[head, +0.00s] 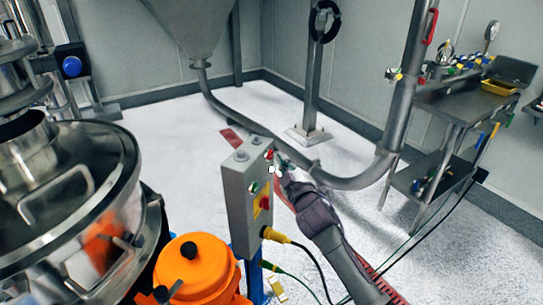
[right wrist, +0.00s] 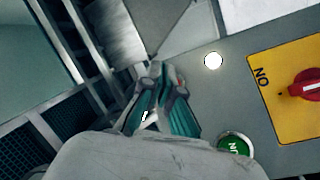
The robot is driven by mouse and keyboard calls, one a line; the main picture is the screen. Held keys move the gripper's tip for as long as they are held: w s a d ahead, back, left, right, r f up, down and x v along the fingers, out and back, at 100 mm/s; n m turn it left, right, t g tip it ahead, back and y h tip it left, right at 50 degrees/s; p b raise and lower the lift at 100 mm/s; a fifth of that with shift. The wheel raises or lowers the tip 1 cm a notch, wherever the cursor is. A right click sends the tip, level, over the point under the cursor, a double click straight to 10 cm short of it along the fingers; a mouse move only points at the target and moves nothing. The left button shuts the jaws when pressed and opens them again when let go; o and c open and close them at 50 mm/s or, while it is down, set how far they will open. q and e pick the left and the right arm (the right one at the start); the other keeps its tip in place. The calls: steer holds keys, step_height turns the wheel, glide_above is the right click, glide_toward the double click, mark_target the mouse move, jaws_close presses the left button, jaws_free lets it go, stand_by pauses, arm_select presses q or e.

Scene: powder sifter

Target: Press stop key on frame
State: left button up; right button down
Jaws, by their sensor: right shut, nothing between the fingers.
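A grey control box (head: 237,205) stands upright on a blue post in the middle of the head view. Its front face carries a red button (head: 269,154) near the top, a green button (head: 254,187) and a red rotary switch (head: 264,203) on a yellow plate. My right gripper (head: 280,165) is shut and empty, its tips close beside the red button. I cannot tell whether they touch it. In the right wrist view the shut fingers (right wrist: 163,90) overlap the panel; only a sliver of red (right wrist: 180,82) shows beside them. My left gripper is not in view.
A steel sifter (head: 70,190) fills the left side, with an orange motor (head: 195,268) near the box. A bent steel pipe (head: 340,180) runs behind my right gripper. Cables (head: 310,250) hang from the box. A steel workbench (head: 455,100) stands at the right.

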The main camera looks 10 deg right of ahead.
steer(key=shift+a, duration=0.1)
steer(key=shift+w+a, duration=0.25)
steer(key=shift+w+a, duration=0.25)
steer(key=shift+a, duration=0.1)
stand_by(0.9)
stand_by(0.3)
steer(key=shift+s+d, duration=0.5)
steer(key=shift+d, duration=0.15)
steer(key=shift+p, duration=0.35)
steer(key=s+d+p, duration=0.1)
steer(key=d, duration=0.1)
steer(key=s+d+p, duration=0.1)
steer(key=s+d, duration=0.1)
